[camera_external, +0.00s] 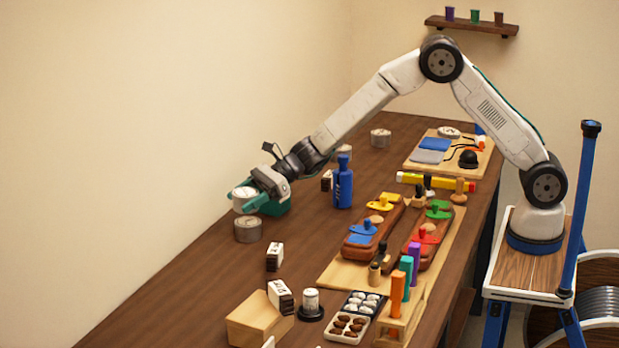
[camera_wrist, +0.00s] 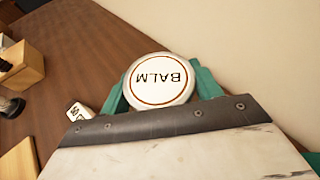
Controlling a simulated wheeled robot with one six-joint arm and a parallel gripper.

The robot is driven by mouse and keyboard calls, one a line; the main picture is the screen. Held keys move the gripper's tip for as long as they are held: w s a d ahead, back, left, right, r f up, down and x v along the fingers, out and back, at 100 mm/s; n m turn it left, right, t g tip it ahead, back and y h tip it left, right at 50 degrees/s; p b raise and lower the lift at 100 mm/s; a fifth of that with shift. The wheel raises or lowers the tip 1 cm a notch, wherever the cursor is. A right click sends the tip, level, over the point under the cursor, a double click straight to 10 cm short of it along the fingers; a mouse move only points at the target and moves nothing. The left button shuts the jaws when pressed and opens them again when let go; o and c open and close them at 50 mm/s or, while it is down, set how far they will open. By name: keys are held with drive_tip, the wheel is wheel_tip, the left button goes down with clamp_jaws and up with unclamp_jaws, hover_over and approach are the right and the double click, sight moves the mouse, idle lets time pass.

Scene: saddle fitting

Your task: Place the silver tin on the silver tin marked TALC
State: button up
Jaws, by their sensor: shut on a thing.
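My gripper (camera_external: 245,197) is shut on a silver tin with a white lid (camera_external: 243,191), held level off the table near its left edge. In the wrist view the lid of this tin (camera_wrist: 160,80) reads BALM, with a teal finger on each side. Another silver tin (camera_external: 247,229) stands on the table just below the held one in the outside view; a gap shows between them. Its marking is not readable, and it is hidden in the wrist view. More tins (camera_external: 380,138) stand farther back, their labels unreadable.
A blue bottle (camera_external: 343,184) stands right of my gripper. A dark block with a white top (camera_external: 274,256) and a wooden box (camera_external: 255,318) are nearer the front. A board with saddles (camera_external: 372,228) takes up the middle right. The wall is close on the left.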

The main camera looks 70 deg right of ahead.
wheel_tip(320, 180, down, 3)
drive_tip(key=shift+s+f, duration=0.1)
drive_tip(key=shift+f, duration=0.05)
drive_tip(key=shift+f, duration=0.1)
drive_tip(key=o, duration=1.1)
drive_tip(key=v, duration=1.2)
